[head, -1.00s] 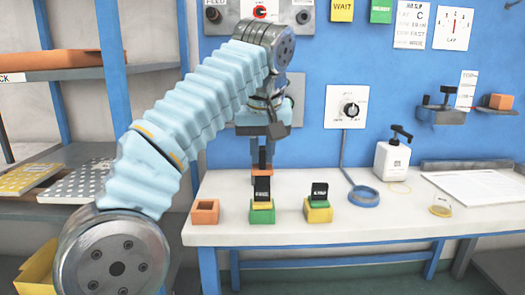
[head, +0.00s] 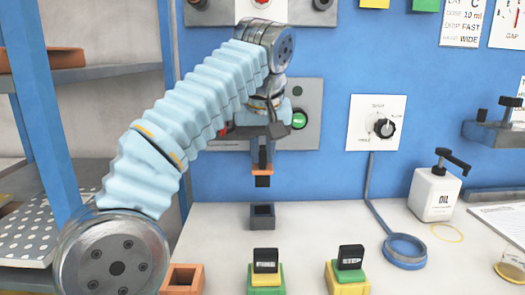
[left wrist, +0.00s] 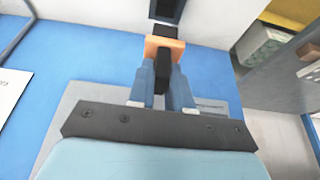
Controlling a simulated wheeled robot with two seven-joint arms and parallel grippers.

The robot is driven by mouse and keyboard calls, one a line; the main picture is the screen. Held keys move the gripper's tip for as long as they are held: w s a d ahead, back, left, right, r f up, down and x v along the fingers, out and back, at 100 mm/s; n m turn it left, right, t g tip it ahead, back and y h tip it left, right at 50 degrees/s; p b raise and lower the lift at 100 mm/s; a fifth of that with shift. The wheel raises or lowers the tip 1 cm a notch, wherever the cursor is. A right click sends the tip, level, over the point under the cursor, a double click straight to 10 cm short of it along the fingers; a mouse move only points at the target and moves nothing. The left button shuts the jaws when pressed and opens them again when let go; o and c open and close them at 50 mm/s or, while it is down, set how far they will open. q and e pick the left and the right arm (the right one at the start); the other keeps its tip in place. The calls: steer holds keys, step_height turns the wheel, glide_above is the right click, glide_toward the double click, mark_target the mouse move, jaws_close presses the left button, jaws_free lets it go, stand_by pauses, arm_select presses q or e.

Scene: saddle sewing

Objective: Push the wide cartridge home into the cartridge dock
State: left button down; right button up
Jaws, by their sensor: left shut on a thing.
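My left gripper (head: 264,150) is shut on the wide cartridge (head: 262,181), a black block with an orange collar. The cartridge hangs upright in the air, apart from everything below. The cartridge dock (head: 262,217), a dark grey box with a square opening, stands on the table below it in the head view. The left wrist view shows the fingers (left wrist: 163,85) closed around the cartridge's black stem, with its orange collar (left wrist: 151,47) beyond them. A dark box (left wrist: 166,10), apparently the dock, is cut off at the top edge. My right gripper is not in view.
An orange open box (head: 183,280), a green-and-yellow block (head: 266,282) and a yellow-and-green block (head: 349,275) stand at the front, the latter two with black tops. A blue ring (head: 405,250) and an oil bottle (head: 434,193) are at right. The table around the dock is clear.

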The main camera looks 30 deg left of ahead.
mark_target(263, 184)
arm_select(q)
steer(key=shift+s, duration=0.1)
step_height(263, 184, down, 5)
steer(key=b, duration=0.4)
stand_by(0.3)
steer(key=shift+p, duration=0.4)
stand_by(1.4)
steer(key=shift+d+f+b, duration=0.1)
steer(key=shift+f+b, duration=1.55)
steer(key=shift+f, duration=0.35)
steer(key=c, duration=1)
jaws_free()
steer(key=shift+o, duration=0.2)
